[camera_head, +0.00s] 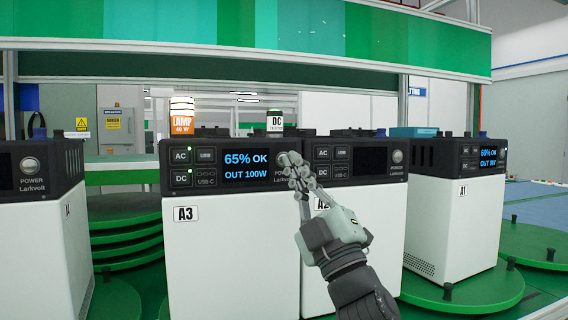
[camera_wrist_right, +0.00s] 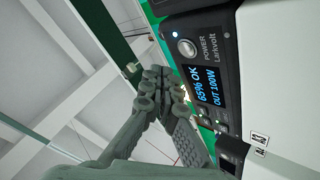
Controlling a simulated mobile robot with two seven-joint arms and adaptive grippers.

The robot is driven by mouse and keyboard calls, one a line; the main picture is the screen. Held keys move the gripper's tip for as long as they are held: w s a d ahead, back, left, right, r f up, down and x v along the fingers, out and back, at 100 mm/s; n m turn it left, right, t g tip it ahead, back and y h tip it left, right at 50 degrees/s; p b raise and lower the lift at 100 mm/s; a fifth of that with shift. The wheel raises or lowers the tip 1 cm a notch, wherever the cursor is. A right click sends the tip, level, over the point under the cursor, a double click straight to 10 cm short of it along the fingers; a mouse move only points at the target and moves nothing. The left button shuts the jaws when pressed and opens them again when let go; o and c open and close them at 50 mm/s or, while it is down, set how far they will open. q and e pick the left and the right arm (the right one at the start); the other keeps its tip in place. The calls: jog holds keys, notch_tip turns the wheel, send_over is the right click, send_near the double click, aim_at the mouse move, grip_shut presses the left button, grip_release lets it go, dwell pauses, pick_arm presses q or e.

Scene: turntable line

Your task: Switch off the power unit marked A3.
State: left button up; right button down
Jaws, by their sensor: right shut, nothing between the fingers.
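The power unit marked A3 (camera_head: 230,250) is a white box with a black front panel, left of centre in the head view. Its display (camera_head: 246,165) reads 65% OK, OUT 100W. Green lights show beside its AC (camera_head: 181,156) and DC (camera_head: 181,178) buttons. My left gripper is out of view.
An orange lamp (camera_head: 182,116), glowing on top, and a DC tester (camera_head: 275,122) stand on A3. Unit A2 (camera_head: 380,235) stands close at its right, A1 (camera_head: 455,230) further right on a green turntable (camera_head: 470,292). Another unit (camera_head: 40,240) stands left, with a gap before A3.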

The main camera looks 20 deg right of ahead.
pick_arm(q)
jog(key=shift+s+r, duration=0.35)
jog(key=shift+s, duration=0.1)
pick_arm(e)
jog(key=shift+w, duration=1.15)
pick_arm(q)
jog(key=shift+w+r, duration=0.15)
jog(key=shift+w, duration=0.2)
pick_arm(e)
jog(key=shift+w, duration=0.2)
jog(key=shift+w, duration=0.25)
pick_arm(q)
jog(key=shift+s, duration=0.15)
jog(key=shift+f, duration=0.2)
